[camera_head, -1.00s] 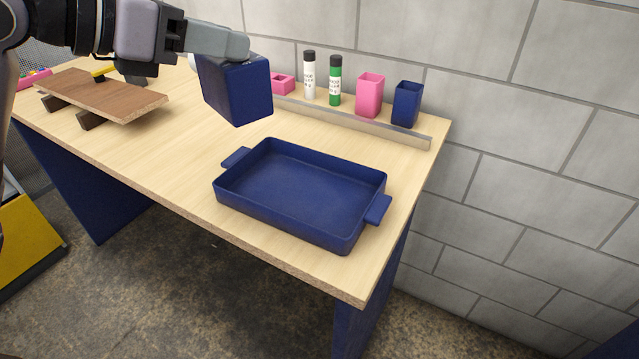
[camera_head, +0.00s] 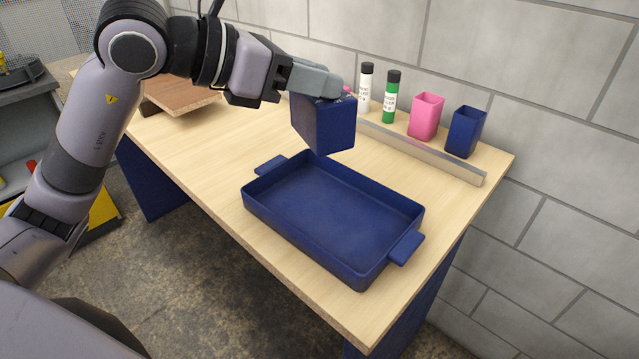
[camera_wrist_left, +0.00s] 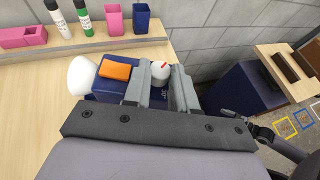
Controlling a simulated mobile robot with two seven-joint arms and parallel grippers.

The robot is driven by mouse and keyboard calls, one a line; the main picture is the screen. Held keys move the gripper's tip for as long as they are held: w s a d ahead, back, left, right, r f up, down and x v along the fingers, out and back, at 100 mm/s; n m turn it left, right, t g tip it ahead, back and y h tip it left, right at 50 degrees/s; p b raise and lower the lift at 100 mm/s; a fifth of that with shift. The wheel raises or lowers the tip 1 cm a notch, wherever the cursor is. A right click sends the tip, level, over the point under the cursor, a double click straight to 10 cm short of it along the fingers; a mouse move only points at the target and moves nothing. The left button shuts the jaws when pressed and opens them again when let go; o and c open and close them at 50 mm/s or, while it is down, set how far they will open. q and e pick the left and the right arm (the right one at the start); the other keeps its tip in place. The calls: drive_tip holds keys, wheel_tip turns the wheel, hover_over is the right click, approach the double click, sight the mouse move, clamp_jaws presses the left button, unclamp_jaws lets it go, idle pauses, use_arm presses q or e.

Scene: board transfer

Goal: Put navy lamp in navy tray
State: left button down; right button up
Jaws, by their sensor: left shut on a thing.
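The navy lamp (camera_head: 323,128) is a dark blue box held in the air, tilted, just over the far rim of the navy tray. My left gripper (camera_head: 338,88) is shut on its upper part. In the left wrist view the fingers (camera_wrist_left: 161,88) close around a white knob with a red mark; the lamp (camera_wrist_left: 112,86) also carries an orange block and a white rounded part. The navy tray (camera_head: 262,215) is shallow, rectangular and empty, with a handle at each end. It lies flat on the table. My right gripper is out of view.
A metal rail (camera_head: 425,148) runs along the table's back. Behind it stand a white bottle (camera_head: 365,90), a green bottle (camera_head: 389,98), a pink cup (camera_head: 426,118) and a navy cup (camera_head: 465,132). A brown board (camera_head: 180,97) lies at the left. Clear wood surrounds the tray.

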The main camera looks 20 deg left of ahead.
sight(314, 153)
use_arm(q)
wheel_tip(314, 153, down, 11)
drive_tip(key=shift+r+b, duration=0.1)
drive_tip(key=shift+b, duration=0.45)
drive_tip(key=shift+f, duration=2.2)
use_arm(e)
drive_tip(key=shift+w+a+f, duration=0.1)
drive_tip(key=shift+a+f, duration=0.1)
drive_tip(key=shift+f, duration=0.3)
use_arm(q)
drive_tip(key=shift+f+b, duration=0.2)
drive_tip(key=shift+b, duration=0.2)
drive_tip(key=c, duration=0.9)
unclamp_jaws()
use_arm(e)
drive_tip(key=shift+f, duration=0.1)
use_arm(q)
drive_tip(key=shift+r, duration=0.1)
